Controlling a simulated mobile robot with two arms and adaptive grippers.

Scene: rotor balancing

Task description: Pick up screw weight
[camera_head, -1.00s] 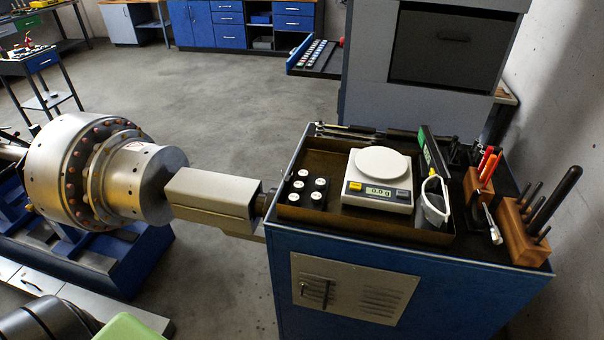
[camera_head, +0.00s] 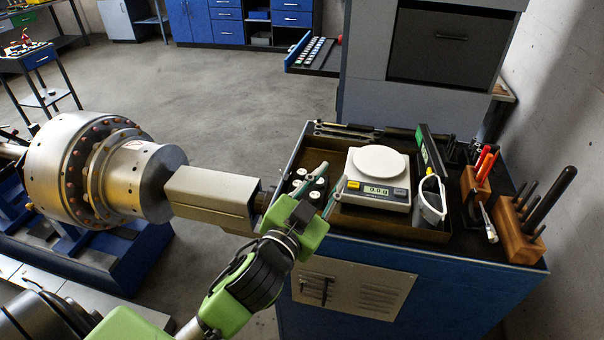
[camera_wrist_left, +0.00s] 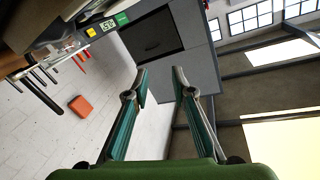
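The screw weights (camera_head: 315,195) are small white-topped pieces in a dark holder at the left end of the brown tray (camera_head: 400,229) on the blue cabinet. My left gripper (camera_head: 332,187) is open and empty, with its fingers over or in front of the holder and partly hiding it. I cannot tell its height above the weights. In the left wrist view the two green fingers (camera_wrist_left: 158,88) are spread with nothing between them, and no weight shows there. My right gripper is not in view.
Wooden tool blocks (camera_head: 520,238) stand at the right. The steel rotor (camera_head: 95,175) and a beige housing (camera_head: 212,197) are on the left.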

